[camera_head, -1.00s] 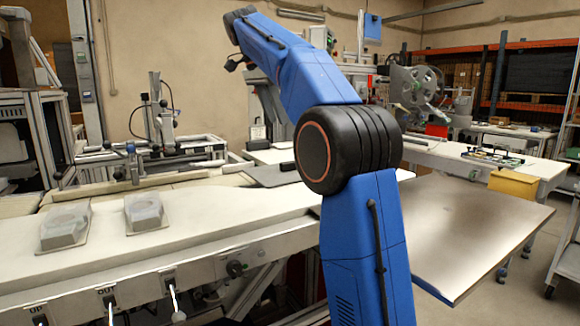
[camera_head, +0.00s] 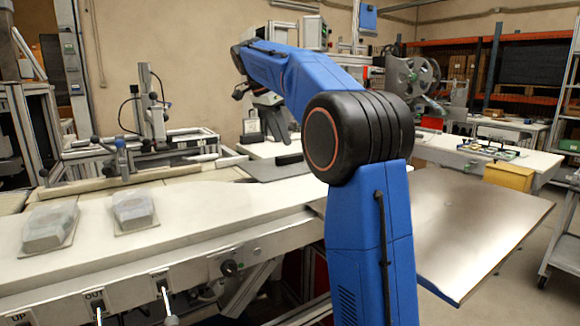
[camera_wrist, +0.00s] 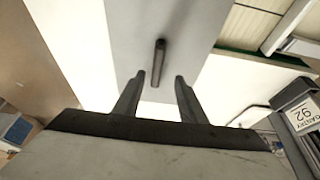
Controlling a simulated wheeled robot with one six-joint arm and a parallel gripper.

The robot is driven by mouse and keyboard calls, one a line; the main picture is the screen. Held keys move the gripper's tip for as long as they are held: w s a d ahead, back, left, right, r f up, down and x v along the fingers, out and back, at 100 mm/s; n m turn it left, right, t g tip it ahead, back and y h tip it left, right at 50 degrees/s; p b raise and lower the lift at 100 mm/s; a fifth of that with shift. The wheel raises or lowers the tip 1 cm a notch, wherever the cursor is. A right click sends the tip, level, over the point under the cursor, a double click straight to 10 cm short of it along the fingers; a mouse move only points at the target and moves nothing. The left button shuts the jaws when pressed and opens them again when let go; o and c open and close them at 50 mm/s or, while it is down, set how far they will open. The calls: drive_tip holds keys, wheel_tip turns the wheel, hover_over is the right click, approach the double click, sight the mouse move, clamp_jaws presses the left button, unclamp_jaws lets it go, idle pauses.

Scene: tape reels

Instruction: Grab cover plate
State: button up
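The cover plate (camera_head: 262,171) is a flat grey sheet lying on the white bench in the head view, with a short black bar handle (camera_head: 289,159) on top. In the wrist view the grey plate (camera_wrist: 190,30) runs down from the top edge, and its dark handle (camera_wrist: 158,62) stands out near the middle. My gripper (camera_wrist: 157,82) is open and empty, with the handle showing between and just beyond its fingertips. In the head view my gripper (camera_head: 278,122) hangs above the plate, apart from it, partly hidden by my arm.
Two grey moulded blocks (camera_head: 48,225) (camera_head: 133,208) sit on the bench at the left. A metal fixture with a post (camera_head: 152,115) stands behind them. A box marked "BATTERY 92" (camera_wrist: 300,113) shows at the wrist view's right. A yellow box (camera_head: 509,175) is at the far right.

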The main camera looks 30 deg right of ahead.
sight(288, 155)
drive_tip(key=shift+s+x, duration=0.15)
drive_tip(key=shift+x, duration=1.4)
drive_tip(key=shift+s+x, duration=0.1)
drive_tip(key=shift+x, duration=1.5)
drive_tip(key=shift+d, duration=0.15)
clamp_jaws()
